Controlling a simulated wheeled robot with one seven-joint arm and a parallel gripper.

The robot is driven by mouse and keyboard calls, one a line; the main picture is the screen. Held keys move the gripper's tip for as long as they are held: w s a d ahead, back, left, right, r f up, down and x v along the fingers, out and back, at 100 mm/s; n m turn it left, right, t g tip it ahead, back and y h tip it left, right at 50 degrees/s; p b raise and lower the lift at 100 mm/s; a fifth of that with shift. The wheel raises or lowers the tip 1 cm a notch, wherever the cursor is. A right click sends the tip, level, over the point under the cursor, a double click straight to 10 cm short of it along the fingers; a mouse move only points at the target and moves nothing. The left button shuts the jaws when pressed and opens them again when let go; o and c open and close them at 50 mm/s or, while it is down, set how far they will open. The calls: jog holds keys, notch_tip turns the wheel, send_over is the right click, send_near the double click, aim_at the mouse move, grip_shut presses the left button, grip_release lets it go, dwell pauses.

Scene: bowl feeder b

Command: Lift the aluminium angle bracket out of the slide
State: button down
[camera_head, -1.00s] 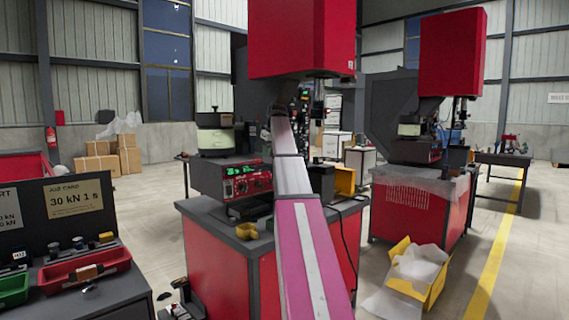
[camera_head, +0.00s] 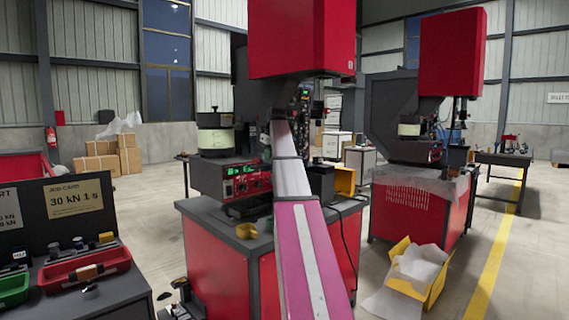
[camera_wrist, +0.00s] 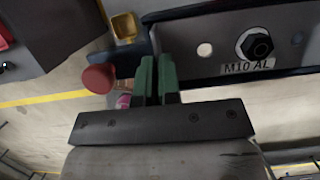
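My gripper (camera_wrist: 156,76) shows in the wrist view as two upright green fingers close together, with a narrow dark gap between them. I cannot tell whether anything is held in the gap. The fingertips are at the lower left edge of a grey metal plate (camera_wrist: 205,50) with a round hole, a dark hex bolt and the label "M10 AL". I cannot make out the aluminium angle bracket or the slide for certain. In the head view my arm reaches to the red press bench (camera_head: 215,255), and its far end hides my gripper.
In the wrist view a red knob (camera_wrist: 98,78) and a yellow square cup (camera_wrist: 125,27) are just left of the fingers. In the head view a control box (camera_head: 235,180) stands on the bench, under the red press head (camera_head: 300,40). A yellow crate (camera_head: 415,275) lies on the floor.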

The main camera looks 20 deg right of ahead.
jog(key=shift+r, duration=0.15)
jog(key=shift+r, duration=1.85)
